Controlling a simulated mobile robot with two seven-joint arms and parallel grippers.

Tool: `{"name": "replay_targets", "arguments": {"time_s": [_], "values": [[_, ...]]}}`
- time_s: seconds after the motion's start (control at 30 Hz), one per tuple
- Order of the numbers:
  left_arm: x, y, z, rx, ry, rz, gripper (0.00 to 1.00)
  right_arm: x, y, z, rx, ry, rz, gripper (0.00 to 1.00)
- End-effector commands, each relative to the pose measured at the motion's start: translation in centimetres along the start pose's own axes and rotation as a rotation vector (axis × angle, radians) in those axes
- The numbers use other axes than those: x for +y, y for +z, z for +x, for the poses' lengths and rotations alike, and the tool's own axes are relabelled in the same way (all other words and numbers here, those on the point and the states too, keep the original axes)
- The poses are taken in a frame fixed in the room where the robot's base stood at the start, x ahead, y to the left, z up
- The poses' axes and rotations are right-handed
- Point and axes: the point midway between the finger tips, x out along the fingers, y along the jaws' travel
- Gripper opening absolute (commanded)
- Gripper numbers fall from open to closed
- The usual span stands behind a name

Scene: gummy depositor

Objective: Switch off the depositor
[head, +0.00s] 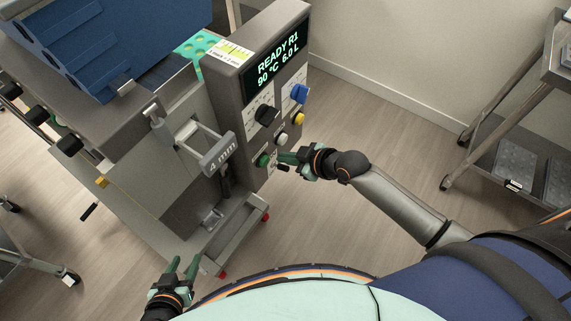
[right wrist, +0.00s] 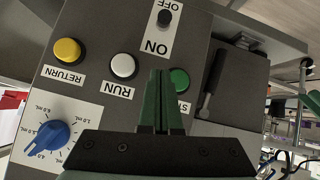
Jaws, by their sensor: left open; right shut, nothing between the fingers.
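The depositor (head: 228,75) stands at the upper left in the head view, its lit screen (head: 278,58) reading "READY R1 90 °C 6.0 L". In the right wrist view a small black switch (right wrist: 164,18) sits at the top, between the labels OFF and ON, which appear upside down. My right gripper (head: 283,157) is at the lower control panel; its shut, empty fingers also show in the right wrist view (right wrist: 161,75), below the switch in the picture, between the white and green buttons. Contact cannot be told. My left gripper (head: 183,262) is open and empty at the lower left.
The panel also has a white RUN button (right wrist: 123,66), a green button (right wrist: 179,80), a yellow RETURN button (right wrist: 67,51), a blue dial (right wrist: 47,137) and a black knob (head: 266,115). A metal rack (head: 510,95) stands at the right. Floor between is clear.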

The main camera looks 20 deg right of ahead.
Motion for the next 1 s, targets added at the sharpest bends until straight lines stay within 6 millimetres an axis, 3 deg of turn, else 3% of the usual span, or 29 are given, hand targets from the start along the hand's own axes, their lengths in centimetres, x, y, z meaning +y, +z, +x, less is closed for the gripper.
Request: {"name": "replay_targets", "arguments": {"time_s": [0.17,0.2,0.5,1.0], "values": [[0.0,0.6,0.5,0.000,0.000,0.000,0.50,-0.1,-0.1,3.4,0.002,-0.001,0.002,0.00],[-0.1,0.7,0.6,0.000,0.000,0.000,0.50,-0.1,0.7,3.7,-0.003,-0.001,0.001,0.00],[-0.1,1.1,0.9,0.000,0.000,0.000,0.50,-0.1,3.8,4.2,-0.002,-0.001,0.000,0.00],[-0.1,1.3,1.2,-0.001,0.001,0.000,0.50,-0.1,4.0,4.3,0.007,0.001,0.000,0.00]]}}
